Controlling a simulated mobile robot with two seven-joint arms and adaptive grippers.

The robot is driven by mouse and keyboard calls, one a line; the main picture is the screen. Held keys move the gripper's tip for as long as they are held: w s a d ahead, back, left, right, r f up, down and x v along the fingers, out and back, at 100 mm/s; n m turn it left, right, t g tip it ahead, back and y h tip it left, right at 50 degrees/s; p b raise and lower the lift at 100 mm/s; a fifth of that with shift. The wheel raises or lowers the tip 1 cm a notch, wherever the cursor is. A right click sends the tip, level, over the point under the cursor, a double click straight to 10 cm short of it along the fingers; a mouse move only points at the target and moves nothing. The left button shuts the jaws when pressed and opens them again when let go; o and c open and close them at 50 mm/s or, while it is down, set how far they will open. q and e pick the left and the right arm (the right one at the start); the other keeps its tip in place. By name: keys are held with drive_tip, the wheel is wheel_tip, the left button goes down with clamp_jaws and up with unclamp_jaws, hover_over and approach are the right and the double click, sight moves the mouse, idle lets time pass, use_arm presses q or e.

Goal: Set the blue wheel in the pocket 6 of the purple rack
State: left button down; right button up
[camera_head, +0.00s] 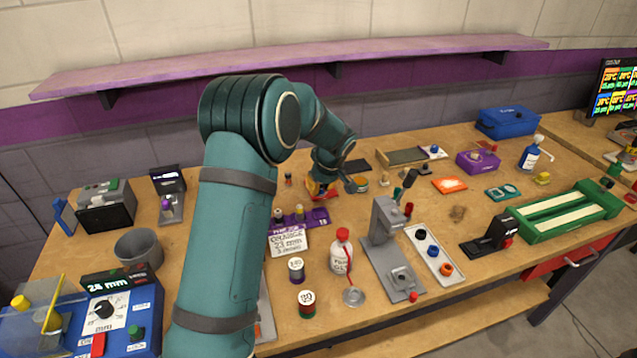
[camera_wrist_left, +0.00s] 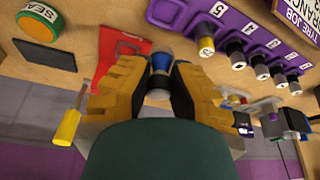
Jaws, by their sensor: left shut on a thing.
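My left gripper (camera_head: 324,190) has yellow fingers, and in the left wrist view (camera_wrist_left: 159,84) they are shut on the blue wheel (camera_wrist_left: 162,60). The wheel is blue with a silver-grey part between the fingertips; it cannot be made out in the head view. The purple rack (camera_wrist_left: 236,22) lies to the upper right in the wrist view, apart from the wheel. Its row of numbered pockets has several pieces standing at it, one with a yellow band. In the head view the rack (camera_head: 318,218) is just below the gripper, partly hidden by my left arm. My right gripper is not in view.
A red piece (camera_wrist_left: 118,50) lies beside the gripper, near a green-rimmed round tin (camera_wrist_left: 40,20). A white bottle (camera_head: 341,251), grey press (camera_head: 384,220) and white tray (camera_head: 428,248) stand to the right.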

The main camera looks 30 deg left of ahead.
sight(318, 212)
use_arm(q)
drive_tip(key=shift+s+a+f+b, duration=0.1)
drive_tip(key=shift+f+b, duration=0.25)
drive_tip(key=shift+f, duration=0.3)
drive_tip(key=shift+f+b, duration=1.05)
drive_tip(key=shift+f, duration=0.95)
drive_tip(key=shift+f+b, duration=0.85)
drive_tip(key=shift+f, duration=0.15)
drive_tip(key=shift+f, duration=0.15)
drive_tip(key=c, duration=1)
unclamp_jaws()
drive_tip(key=v, duration=1.2)
